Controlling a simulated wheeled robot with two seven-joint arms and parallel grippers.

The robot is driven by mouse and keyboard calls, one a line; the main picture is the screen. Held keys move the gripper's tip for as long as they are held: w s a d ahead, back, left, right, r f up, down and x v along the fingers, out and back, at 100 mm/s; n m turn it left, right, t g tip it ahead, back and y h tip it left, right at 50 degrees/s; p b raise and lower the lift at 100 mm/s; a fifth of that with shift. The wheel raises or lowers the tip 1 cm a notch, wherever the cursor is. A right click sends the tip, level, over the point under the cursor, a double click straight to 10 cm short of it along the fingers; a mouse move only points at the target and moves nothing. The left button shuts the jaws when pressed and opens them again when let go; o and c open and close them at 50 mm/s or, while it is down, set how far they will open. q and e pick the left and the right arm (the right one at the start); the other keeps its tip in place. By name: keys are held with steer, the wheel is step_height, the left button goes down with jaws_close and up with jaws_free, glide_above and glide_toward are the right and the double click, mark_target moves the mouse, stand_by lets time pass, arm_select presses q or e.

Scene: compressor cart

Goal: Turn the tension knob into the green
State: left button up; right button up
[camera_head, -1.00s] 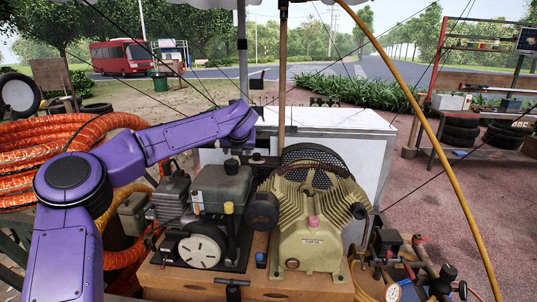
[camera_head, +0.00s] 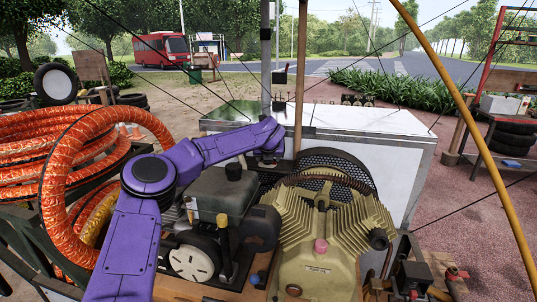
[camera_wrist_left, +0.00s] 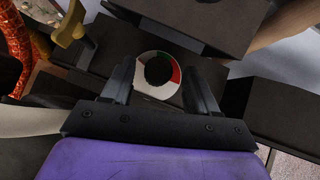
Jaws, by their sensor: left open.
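The tension knob (camera_wrist_left: 158,72) is a round black knob on a dark block, seen in the left wrist view. I cannot make out a pointer mark. My left gripper (camera_wrist_left: 160,84) is open, with one finger on each side of the dial and gaps to the knob. In the head view the left gripper (camera_head: 268,157) is over the back of the cart, between engine and compressor; the knob is hidden there. My right gripper is not in view.
The dark engine (camera_head: 220,195) and the beige compressor (camera_head: 325,240) stand close to my left arm. A black mesh guard (camera_head: 340,160) is right of the gripper. A wooden post (camera_head: 300,75) rises behind it. Orange hose coils (camera_head: 60,160) lie at the left.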

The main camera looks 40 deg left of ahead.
arm_select(q)
steer(key=shift+w+a+f, duration=0.2)
steer(key=shift+w+f, duration=0.1)
steer(key=shift+f, duration=0.05)
steer(key=shift+s+r, duration=0.15)
steer(key=shift+s, duration=0.15)
steer(key=shift+w, duration=0.15)
steer(key=c, duration=1)
steer(key=shift+a+m+t+h+p, duration=0.15)
steer(key=shift+m+t+h+p, duration=0.4)
steer(key=shift+m, duration=0.45)
steer(key=shift+c, duration=0.2)
steer(key=shift+s+a+r+m+t+h+p, duration=0.1)
steer(key=shift+m+t+h+p, duration=0.1)
steer(key=shift+m+h+p, duration=0.25)
steer(key=shift+s+m+t+h+p, duration=0.15)
steer(key=shift+m+h+p, duration=0.2)
steer(key=shift+m, duration=0.2)
steer(key=shift+w+m+h, duration=0.1)
steer(key=shift+m+h, duration=0.15)
steer(key=shift+m, duration=0.15)
steer(key=shift+f, duration=0.2)
